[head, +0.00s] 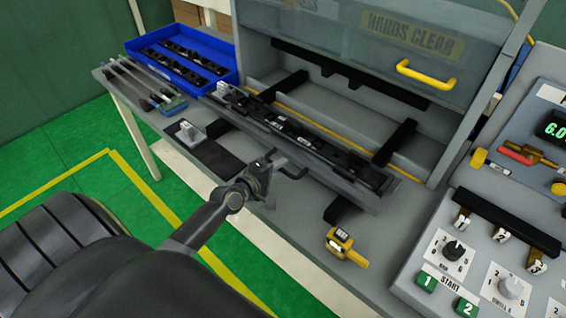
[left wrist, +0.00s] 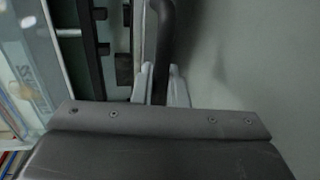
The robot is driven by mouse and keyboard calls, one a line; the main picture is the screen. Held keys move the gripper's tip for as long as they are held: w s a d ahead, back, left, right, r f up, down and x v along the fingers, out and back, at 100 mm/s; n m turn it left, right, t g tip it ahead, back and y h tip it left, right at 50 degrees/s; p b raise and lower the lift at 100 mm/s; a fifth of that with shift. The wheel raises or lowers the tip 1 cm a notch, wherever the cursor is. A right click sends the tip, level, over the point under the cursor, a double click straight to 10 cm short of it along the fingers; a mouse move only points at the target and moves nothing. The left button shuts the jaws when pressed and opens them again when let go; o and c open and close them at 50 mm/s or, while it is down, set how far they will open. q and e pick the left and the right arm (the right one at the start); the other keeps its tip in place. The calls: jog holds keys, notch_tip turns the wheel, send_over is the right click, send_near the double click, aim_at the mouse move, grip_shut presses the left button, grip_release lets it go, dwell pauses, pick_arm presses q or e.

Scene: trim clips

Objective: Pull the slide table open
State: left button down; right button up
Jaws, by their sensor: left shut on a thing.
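The slide table (head: 346,187) is a long grey tray carrying a black trim strip (head: 300,143). It lies in front of the machine's opening, with dark rails (head: 398,141) showing behind it. A dark handle (head: 294,166) sticks out from its front edge. My left gripper (head: 268,170) is at this handle, coming from the front left. In the left wrist view the light fingertips (left wrist: 161,88) are shut on the dark handle bar (left wrist: 162,35). My right gripper is not in view.
The clear guard with a yellow handle (head: 427,74) is raised above the opening. A blue bin (head: 216,83) stands at the back left. A yellow tool (head: 346,247) lies on the bench right of my gripper. A control panel (head: 440,262) fills the right.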

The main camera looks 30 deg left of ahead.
pick_arm(q)
jog(key=c, duration=1.5)
grip_release()
jog(key=shift+c, duration=0.2)
jog(key=v, duration=1.7)
jog(key=shift+s, duration=0.2)
